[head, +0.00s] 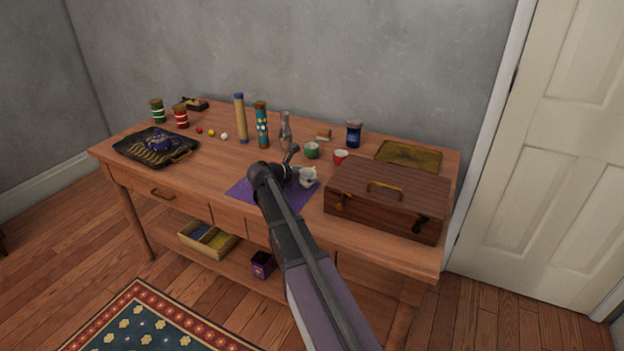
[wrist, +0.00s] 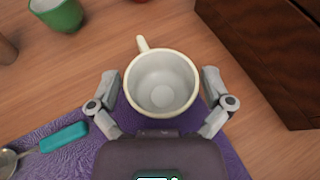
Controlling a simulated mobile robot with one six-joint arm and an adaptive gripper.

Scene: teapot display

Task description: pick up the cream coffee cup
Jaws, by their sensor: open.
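The cream coffee cup (wrist: 162,82) stands upright between the two fingers of my gripper (wrist: 160,90) in the wrist view, its handle pointing up and away from my palm. My gripper is open, with a finger on either side of the cup and small gaps showing. The cup is empty inside. In the head view the cup (head: 308,176) is partly covered by my gripper (head: 303,178), at the right part of the purple cloth (head: 247,192).
The wooden chest (head: 385,200) stands close on the right, also seen in the wrist view (wrist: 262,50). A green cup (head: 311,151) and a red cup (head: 340,157) stand behind. A teal-handled spoon (wrist: 62,138) lies on the cloth at left.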

